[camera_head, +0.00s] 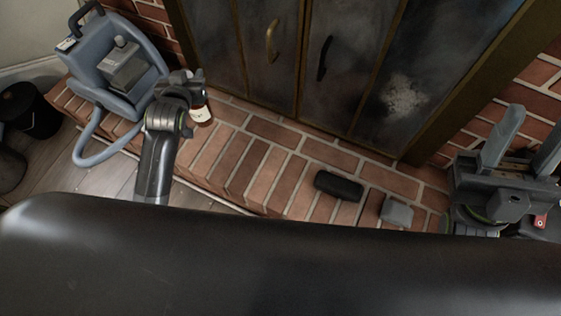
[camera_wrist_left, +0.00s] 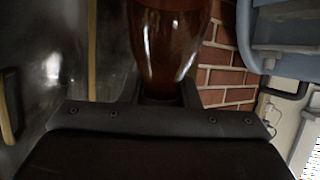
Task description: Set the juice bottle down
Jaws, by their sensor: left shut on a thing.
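A blue-grey machine with a hose (camera_head: 115,72) stands left of my left gripper. A dark cylinder (camera_head: 338,186) and a small grey block (camera_head: 397,212) lie on the hearth to the right. Metal fireplace doors (camera_head: 300,60) rise behind. Bare bricks lie between bottle and cylinder.

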